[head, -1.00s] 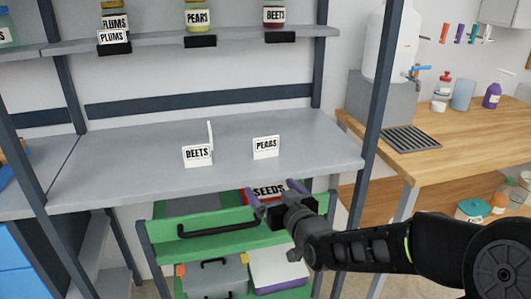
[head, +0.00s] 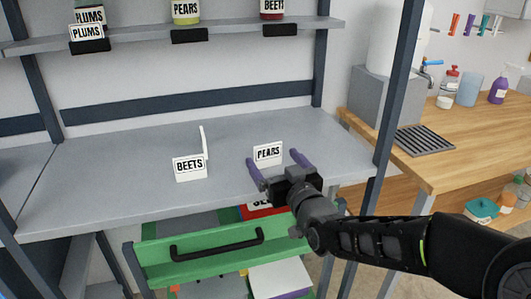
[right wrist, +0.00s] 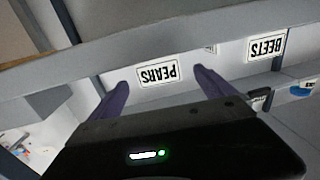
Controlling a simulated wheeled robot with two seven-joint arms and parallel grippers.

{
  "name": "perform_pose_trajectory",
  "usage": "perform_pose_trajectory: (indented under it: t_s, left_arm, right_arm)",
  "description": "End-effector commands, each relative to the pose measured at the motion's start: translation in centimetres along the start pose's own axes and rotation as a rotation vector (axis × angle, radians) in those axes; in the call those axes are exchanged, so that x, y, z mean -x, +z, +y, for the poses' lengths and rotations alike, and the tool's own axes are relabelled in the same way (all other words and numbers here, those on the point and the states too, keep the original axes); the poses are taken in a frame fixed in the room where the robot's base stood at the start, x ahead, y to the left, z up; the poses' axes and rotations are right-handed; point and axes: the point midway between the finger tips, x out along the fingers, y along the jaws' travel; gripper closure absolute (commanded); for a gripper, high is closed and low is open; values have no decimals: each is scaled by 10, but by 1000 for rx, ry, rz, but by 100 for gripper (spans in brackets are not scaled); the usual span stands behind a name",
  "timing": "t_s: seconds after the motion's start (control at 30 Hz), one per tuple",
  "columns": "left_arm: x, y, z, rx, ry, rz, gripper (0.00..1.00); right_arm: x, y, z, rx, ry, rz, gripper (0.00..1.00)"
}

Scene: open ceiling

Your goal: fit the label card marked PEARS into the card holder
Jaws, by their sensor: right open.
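The white PEARS card (head: 268,153) stands upright on the grey middle shelf; it shows upside down in the right wrist view (right wrist: 158,75). My right gripper (head: 274,164) is open, its purple fingers at the shelf's front, pointing at the card. In the right wrist view the card appears between the fingertips (right wrist: 160,80); no grip on it shows. The black card holder (head: 190,36) under the PEARS jar (head: 186,11) on the upper shelf shows no card. My left gripper is out of view.
A BEETS card (head: 190,167) stands left of the PEARS card, with a thin white upright piece (head: 204,142) behind it. The PLUMS holder (head: 90,47) carries a card (head: 87,33); the BEETS jar's holder (head: 280,30) looks bare. A green drawer unit (head: 205,258) is below.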

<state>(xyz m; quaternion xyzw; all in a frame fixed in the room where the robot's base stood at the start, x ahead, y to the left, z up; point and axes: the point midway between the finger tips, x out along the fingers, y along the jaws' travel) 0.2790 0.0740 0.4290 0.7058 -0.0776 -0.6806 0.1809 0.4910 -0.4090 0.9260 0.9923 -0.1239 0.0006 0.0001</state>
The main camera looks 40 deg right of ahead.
Motion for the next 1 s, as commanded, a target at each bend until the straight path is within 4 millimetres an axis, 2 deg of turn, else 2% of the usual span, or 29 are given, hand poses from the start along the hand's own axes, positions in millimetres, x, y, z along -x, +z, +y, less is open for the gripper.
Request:
perform_pose_trajectory:
  t_s: [0.17, 0.4, 0.77, 1.0]
  left_arm:
    - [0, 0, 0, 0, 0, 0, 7]
    - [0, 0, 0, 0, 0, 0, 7]
    - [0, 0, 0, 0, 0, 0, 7]
    - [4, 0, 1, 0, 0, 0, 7]
  right_arm:
    - [-3, 0, 0, 0, -1, -1, 6]
    - [-25, 0, 0, 0, -1, -1, 6]
    - [-29, 0, 0, 0, -1, -1, 6]
    - [-59, -4, 2, 0, -2, -2, 6]
